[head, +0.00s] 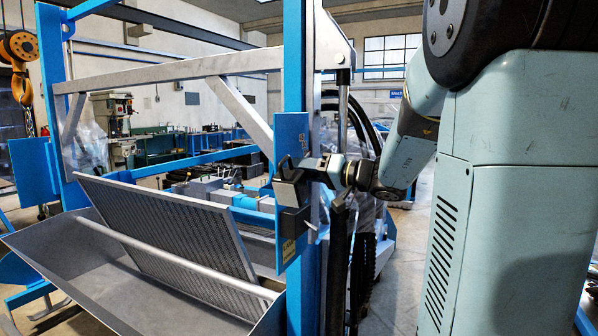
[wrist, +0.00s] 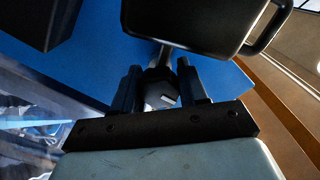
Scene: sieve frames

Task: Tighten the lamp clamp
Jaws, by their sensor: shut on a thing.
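My gripper (head: 306,167) reaches in from the right to the blue upright plate (head: 292,135) in the head view. In the wrist view my gripper (wrist: 160,76) has its two dark fingers on either side of the lamp clamp (wrist: 160,92), a small dark part with a pale grey piece, and is shut on it. A black lamp housing (wrist: 185,20) with a bracket at its right sits just beyond the fingertips. In the head view the dark lamp (head: 288,190) is on the blue plate beside my gripper. The contact surfaces are partly hidden by the fingers.
A second black box (wrist: 42,20) is on the blue plate at upper left in the wrist view. A perforated sieve panel (head: 165,225) leans in a grey trough (head: 70,250). Black hoses (head: 365,120) hang close behind my wrist. An orange hook (head: 22,88) hangs at far left.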

